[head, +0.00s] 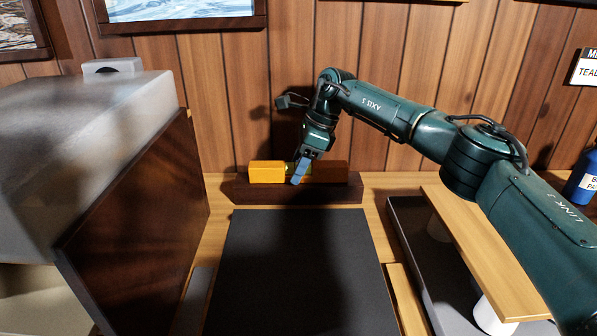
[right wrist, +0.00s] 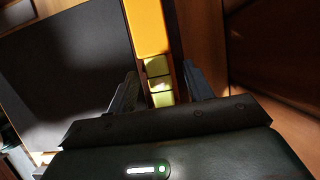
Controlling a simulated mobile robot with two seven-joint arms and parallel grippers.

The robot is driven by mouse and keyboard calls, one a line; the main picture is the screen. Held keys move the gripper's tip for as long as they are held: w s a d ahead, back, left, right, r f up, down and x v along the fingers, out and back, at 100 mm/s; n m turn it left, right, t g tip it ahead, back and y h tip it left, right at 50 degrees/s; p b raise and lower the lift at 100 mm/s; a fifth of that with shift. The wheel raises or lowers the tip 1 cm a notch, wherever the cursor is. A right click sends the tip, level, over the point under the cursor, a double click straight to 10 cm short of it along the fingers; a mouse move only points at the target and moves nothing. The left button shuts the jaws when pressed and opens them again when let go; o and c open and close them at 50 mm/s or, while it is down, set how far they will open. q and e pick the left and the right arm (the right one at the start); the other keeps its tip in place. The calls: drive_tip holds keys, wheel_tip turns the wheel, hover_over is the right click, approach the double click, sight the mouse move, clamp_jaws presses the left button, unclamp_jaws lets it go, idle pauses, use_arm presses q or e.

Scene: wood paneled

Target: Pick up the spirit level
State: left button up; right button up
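The spirit level (head: 267,172) is an orange bar with a yellow-green vial section in its middle. It lies lengthwise on a dark wooden base (head: 240,192) against the back wall. My right gripper (head: 298,175) is over the middle of the level, one finger in front of it. In the right wrist view the level (right wrist: 150,28) runs between the two fingers of my right gripper (right wrist: 162,92), with the vial section nearest the palm. The fingers are apart, one on each side, with narrow gaps to the bar. My left gripper is out of view.
A black mat (head: 300,270) lies clear in front of the base. A large grey box-like thing with a dark wooden panel (head: 140,220) stands at left. At right, a wooden board (head: 490,255) stands over a dark tray (head: 410,225). A blue bottle (head: 582,180) is at far right.

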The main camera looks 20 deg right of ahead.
drive_tip(key=c, duration=0.7)
drive_tip(key=shift+c, duration=1.2)
drive_tip(key=shift+r, duration=0.1)
wheel_tip(320, 180, up, 9)
drive_tip(key=shift+r+p, duration=0.1)
drive_tip(key=shift+p, duration=0.2)
drive_tip(key=shift+r, duration=0.35)
